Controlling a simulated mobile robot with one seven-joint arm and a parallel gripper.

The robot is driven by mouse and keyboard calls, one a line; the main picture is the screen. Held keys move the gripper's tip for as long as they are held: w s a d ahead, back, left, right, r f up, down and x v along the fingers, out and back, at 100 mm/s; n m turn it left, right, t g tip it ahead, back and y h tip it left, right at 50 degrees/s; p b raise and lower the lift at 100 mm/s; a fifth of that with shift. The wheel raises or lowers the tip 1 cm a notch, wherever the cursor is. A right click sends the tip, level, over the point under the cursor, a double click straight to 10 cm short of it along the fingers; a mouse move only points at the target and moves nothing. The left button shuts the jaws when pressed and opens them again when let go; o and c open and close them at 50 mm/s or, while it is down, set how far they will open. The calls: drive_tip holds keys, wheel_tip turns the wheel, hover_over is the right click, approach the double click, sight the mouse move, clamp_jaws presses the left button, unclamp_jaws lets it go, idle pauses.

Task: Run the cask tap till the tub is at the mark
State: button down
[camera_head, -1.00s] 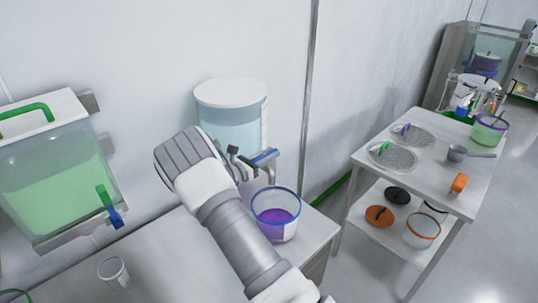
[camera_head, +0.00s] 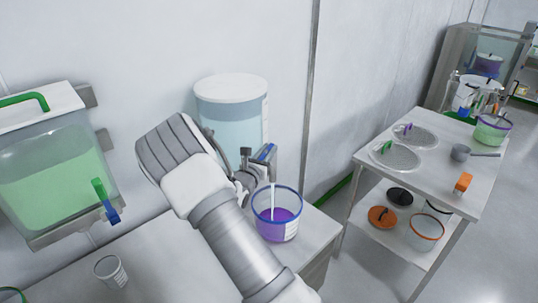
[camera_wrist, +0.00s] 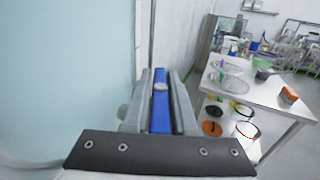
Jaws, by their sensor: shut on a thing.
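The cask (camera_head: 231,112) is a pale blue see-through drum with a white lid, standing against the wall. Its tap has a blue lever (camera_head: 266,152); the lever also shows in the wrist view (camera_wrist: 160,112), between my fingers. My gripper (camera_head: 258,160) is shut on this lever. A pale stream (camera_head: 272,200) falls from the tap into the tub (camera_head: 291,232) below. The tub is clear with a blue rim and holds purple contents, well below the rim. I cannot make out the mark on the tub.
A green-filled tank (camera_head: 50,190) with its own blue-tipped tap hangs at left. A steel trolley (camera_head: 440,182) with mesh discs, a scoop and an orange block stands at right.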

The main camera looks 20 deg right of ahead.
drive_tip(key=shift+a+n+t+y+b, duration=0.1)
drive_tip(key=shift+n+t+y+b, duration=0.25)
drive_tip(key=shift+n+t+y, duration=0.55)
drive_tip(key=c, duration=0.8)
unclamp_jaws()
drive_tip(key=shift+w+a+r+m+g, duration=0.1)
drive_tip(key=shift+r+m+g, duration=0.05)
drive_tip(key=shift+m+g, duration=0.15)
